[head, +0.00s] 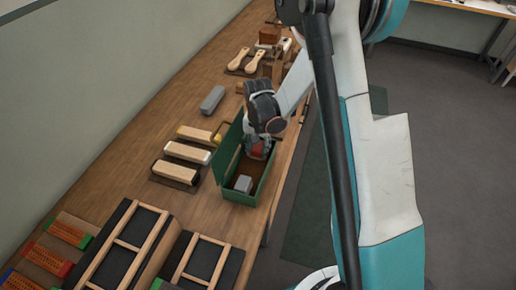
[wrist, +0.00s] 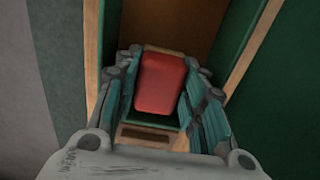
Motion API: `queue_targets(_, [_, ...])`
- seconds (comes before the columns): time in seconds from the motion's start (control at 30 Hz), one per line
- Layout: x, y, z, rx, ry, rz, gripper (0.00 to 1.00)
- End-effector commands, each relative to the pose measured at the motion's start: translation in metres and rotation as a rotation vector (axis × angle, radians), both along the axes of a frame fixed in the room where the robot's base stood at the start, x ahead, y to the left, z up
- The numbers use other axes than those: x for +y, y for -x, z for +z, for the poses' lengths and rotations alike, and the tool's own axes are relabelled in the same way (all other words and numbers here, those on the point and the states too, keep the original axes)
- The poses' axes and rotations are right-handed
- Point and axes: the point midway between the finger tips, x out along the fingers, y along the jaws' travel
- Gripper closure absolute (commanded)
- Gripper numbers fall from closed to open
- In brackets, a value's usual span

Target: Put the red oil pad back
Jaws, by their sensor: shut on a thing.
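The red oil pad (wrist: 160,82) is a red block held between the two fingers of my gripper (wrist: 158,95) in the wrist view. In the head view my gripper (head: 260,146) is over the far part of an open green box (head: 240,195), with a bit of the red pad (head: 258,150) showing under it. In the wrist view the green box (wrist: 290,80) with its wooden rim lies around and below the pad. I cannot tell whether the pad touches the box floor. A grey block (head: 243,184) is in the near end of the box.
Wooden blocks with coloured ends (head: 181,172) lie left of the box. A grey bar (head: 212,100) and wooden brushes (head: 241,58) lie farther back. Black trays with wooden frames (head: 125,245) stand in front. Free table shows at the left.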

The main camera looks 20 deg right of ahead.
Motion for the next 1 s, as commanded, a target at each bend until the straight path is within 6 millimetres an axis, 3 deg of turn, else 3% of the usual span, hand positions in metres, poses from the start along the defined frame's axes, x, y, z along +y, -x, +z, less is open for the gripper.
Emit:
queue_targets(0.03, [0.000,0.000,-0.003,0.000,0.000,0.000,0.88])
queue_targets(0.07, [0.000,0.000,-0.003,0.000,0.000,0.000,0.60])
queue_targets(0.1, [0.000,0.000,-0.002,0.000,0.000,0.000,0.54])
queue_targets(0.53, [0.000,0.000,0.003,0.000,0.000,0.000,0.54])
queue_targets(1.0, [0.000,0.000,0.093,0.000,0.000,0.000,0.54])
